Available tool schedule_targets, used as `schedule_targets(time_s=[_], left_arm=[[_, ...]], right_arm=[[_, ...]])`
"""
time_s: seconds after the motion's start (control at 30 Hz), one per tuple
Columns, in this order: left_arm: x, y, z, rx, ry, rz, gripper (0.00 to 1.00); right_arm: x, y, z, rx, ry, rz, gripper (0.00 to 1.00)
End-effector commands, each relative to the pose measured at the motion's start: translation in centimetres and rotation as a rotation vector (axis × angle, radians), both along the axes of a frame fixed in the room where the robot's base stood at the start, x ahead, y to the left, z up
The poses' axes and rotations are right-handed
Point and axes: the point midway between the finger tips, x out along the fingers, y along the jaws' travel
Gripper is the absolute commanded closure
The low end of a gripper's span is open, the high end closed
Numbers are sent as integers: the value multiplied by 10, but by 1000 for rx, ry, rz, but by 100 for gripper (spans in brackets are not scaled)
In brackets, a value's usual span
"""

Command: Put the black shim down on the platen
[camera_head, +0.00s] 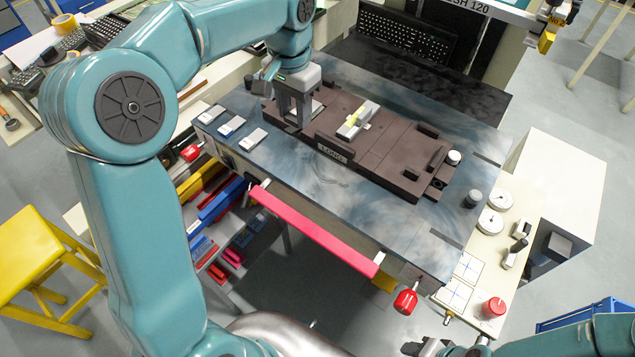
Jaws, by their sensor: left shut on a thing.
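The platen (375,150) is a dark brown plate with raised blocks and slots, lying on the blue-grey table top. A small label plate stands on its front edge. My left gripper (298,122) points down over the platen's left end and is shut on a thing. That thing is mostly hidden by the fingers, so I cannot make out the black shim or tell whether it touches the platen. A light grey block with a yellow strip (357,120) sits on the middle of the platen. My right gripper (432,348) shows only partly at the bottom edge, away from the platen.
Several small pale blocks (230,126) lie on the table left of the platen. A black cylinder (473,198) and two round dials (490,222) are at the right. A red bar (315,230) runs along the table's front. A keyboard (405,35) is behind.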

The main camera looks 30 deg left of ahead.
Motion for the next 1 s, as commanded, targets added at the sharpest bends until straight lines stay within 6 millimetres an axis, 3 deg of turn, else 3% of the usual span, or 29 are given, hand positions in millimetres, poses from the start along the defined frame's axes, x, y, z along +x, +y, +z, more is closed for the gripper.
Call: schedule_targets(time_s=[0.5, 1.0], left_arm=[[-1, -4, -135, -1, 6, -1, 100], [-1, -1, -195, 0, 3, 0, 100]], right_arm=[[0, 0, -1, 0, 0, 0, 54], [0, 0, 1, 0, 0, 0, 54]])
